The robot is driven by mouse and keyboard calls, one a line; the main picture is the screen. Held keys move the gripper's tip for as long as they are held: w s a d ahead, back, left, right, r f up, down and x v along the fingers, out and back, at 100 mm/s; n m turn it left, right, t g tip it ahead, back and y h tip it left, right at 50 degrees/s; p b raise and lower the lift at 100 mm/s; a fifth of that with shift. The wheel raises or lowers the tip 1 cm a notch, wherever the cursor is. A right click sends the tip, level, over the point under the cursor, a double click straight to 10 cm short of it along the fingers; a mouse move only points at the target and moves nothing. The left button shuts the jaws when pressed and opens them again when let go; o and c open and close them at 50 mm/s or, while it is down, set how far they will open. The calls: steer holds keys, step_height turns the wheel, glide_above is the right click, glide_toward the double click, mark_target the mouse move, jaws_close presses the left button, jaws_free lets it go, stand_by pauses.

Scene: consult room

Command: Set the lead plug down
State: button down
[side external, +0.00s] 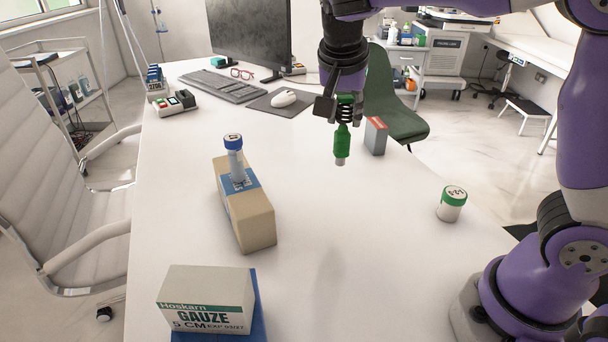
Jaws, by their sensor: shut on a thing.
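The lead plug (342,146) is a green plug with a light tip, hanging roughly upright in the side external view. My gripper (344,108) is shut on its upper part, where a dark coiled piece also shows. The plug's tip points down and is held above the white table (300,210), with a faint shadow on the tabletop below. The exact height above the table is hard to tell from this one view.
A tan box (248,215) carries a blue-capped vial (234,158). A gauze box (208,300) stands at the front left. A grey box (376,138) stands just behind the plug. A green-lidded jar (451,204) is at right. The table's middle front is clear.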

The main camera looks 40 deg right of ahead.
steer(key=s+d+f+m, duration=0.2)
steer(key=d+f, duration=0.9)
steer(key=d, duration=0.3)
steer(key=shift+d+g, duration=0.25)
steer(key=shift+g, duration=0.15)
steer(key=c, duration=0.6)
jaws_free()
